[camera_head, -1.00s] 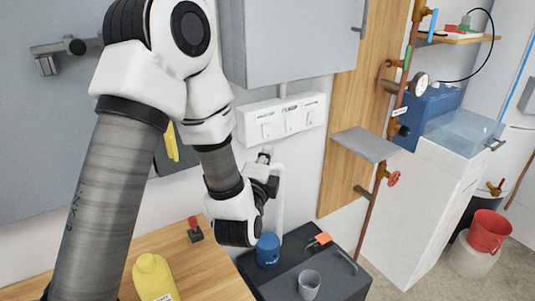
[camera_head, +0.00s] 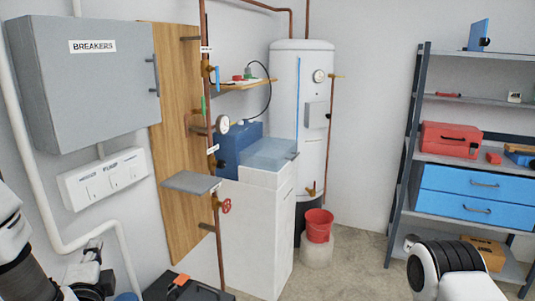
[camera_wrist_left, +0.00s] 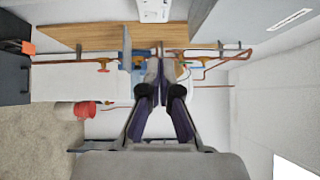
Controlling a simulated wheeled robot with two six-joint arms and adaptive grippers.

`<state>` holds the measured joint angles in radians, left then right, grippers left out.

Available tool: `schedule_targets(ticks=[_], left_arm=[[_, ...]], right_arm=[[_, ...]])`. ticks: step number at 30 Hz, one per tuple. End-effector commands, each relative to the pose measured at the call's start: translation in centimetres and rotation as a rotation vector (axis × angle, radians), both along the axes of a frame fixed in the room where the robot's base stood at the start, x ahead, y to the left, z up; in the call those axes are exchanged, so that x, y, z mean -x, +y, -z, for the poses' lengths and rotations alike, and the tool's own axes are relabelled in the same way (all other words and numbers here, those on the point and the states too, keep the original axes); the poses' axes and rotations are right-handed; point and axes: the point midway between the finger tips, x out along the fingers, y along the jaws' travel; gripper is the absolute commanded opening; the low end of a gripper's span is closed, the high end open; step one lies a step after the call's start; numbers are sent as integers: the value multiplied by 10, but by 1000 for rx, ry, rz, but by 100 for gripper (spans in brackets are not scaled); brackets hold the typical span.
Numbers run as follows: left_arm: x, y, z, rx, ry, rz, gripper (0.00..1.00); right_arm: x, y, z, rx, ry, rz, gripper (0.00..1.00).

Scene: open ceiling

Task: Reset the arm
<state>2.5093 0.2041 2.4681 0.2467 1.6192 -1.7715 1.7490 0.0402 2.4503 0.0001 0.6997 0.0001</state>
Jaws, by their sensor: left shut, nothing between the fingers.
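My left arm enters at the lower left edge of the head view, with the dark parts of my left gripper (camera_head: 93,258) low in front of the wall, beside the white pipe. In the left wrist view my left gripper (camera_wrist_left: 155,68) has its dark fingers together, with nothing held between them. Part of my right arm, white with a black ribbed joint, shows at the lower right of the head view; its gripper is out of view.
A grey breaker box (camera_head: 95,85) and white switch panel (camera_head: 103,182) are on the left wall. A grey wall shelf (camera_head: 190,182), copper pipes, white cabinet (camera_head: 255,230), water heater (camera_head: 290,105), red bucket (camera_head: 319,225) and shelving rack (camera_head: 402,160) stand beyond. Open floor lies between bucket and rack.

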Motion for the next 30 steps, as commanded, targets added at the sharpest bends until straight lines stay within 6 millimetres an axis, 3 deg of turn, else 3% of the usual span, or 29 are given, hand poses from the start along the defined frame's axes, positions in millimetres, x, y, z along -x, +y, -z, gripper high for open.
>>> schedule_targets(ticks=[11,17,20,24,27,30], left_arm=[[8,-25,109,372,205,52,0],[37,-45,196,677,387,-1,0],[71,-59,255,883,520,-98,0],[155,-81,343,1203,738,-395,0],[218,-93,383,1352,847,-659,0],[263,-100,402,1417,898,-862,0]], right_arm=[[-1,0,0,0,-2,-1,40],[-1,0,0,0,-2,0,40],[-1,0,0,0,-2,0,40],[-1,0,0,0,-2,0,40],[-1,0,0,0,-2,0,40],[-1,0,0,0,-2,0,40]])
